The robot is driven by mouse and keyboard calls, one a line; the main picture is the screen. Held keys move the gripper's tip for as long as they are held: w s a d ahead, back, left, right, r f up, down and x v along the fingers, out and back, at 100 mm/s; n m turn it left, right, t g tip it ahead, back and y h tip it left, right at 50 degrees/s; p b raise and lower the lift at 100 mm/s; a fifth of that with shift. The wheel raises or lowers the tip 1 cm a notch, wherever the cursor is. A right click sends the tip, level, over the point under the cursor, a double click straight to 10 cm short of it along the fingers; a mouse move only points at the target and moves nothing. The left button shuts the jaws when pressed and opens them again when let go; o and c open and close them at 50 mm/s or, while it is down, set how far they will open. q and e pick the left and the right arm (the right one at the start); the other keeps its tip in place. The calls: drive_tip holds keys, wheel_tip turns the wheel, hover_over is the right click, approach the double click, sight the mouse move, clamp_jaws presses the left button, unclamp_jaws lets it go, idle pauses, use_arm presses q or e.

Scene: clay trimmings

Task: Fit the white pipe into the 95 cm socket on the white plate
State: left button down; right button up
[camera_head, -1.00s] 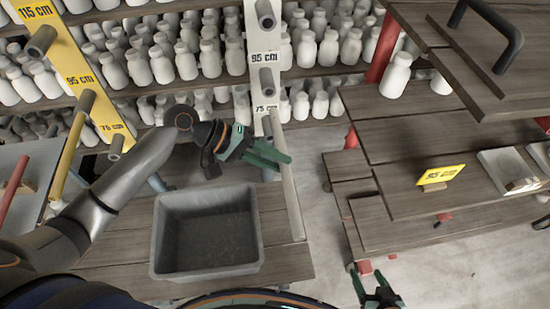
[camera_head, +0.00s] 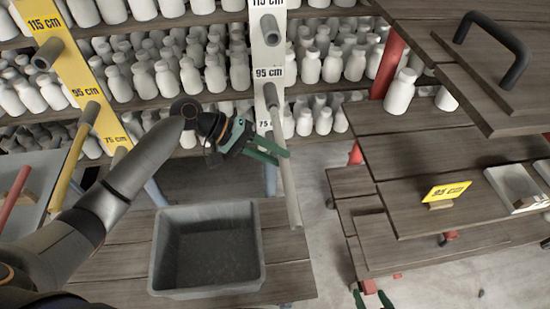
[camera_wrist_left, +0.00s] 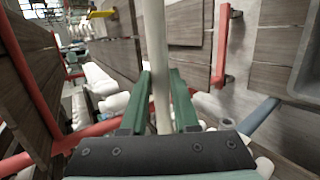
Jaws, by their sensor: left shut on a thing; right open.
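The white plate (camera_head: 267,55) stands upright at the top middle, marked 115, 95 and 75 cm. Its grey 95 cm socket (camera_head: 270,95) sticks out just above my left gripper (camera_head: 272,150). That gripper is shut on the white pipe (camera_head: 291,195), whose long lower part slants down beside the grey bin. The pipe's upper end is hard to tell from the plate and socket behind it. In the left wrist view the pipe (camera_wrist_left: 156,50) runs between the green fingers (camera_wrist_left: 160,100). My right gripper (camera_head: 372,298) is open and empty, only its fingertips showing at the bottom edge.
A grey bin (camera_head: 160,250) stands on a wooden bench below the pipe. A yellow plate (camera_head: 68,65) with sockets is at left. Shelves of white bottles (camera_head: 190,75) fill the back.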

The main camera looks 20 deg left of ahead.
sight(274, 127)
idle(0.7)
use_arm(q)
drive_tip(key=shift+p, duration=0.4)
drive_tip(key=shift+p, duration=0.55)
idle(0.8)
drive_tip(key=shift+w+a+b, duration=0.3)
drive_tip(key=shift+w+b, duration=0.2)
drive_tip(key=shift+w, duration=0.3)
drive_tip(key=shift+w+a+b, duration=0.35)
drive_tip(key=shift+w+b, duration=0.15)
drive_tip(key=shift+w, duration=0.3)
drive_tip(key=shift+w+a+b, duration=0.3)
drive_tip(key=shift+w+b, duration=0.2)
drive_tip(key=shift+w, duration=0.3)
drive_tip(key=shift+w+a+b, duration=0.3)
drive_tip(key=shift+w+b, duration=0.3)
drive_tip(key=shift+w, duration=0.15)
drive_tip(key=shift+w+a+b, duration=0.35)
drive_tip(key=shift+w+b, duration=0.25)
drive_tip(key=shift+w, duration=0.15)
drive_tip(key=shift+w+a+b, duration=0.3)
drive_tip(key=shift+w+b, duration=0.3)
drive_tip(key=shift+w, duration=0.15)
drive_tip(key=c, duration=0.6)
unclamp_jaws()
drive_tip(key=shift+a, duration=0.1)
drive_tip(key=b+v, duration=0.1)
drive_tip(key=v, duration=1.1)
drive_tip(key=shift+s+r, duration=0.1)
drive_tip(key=shift+r, duration=0.1)
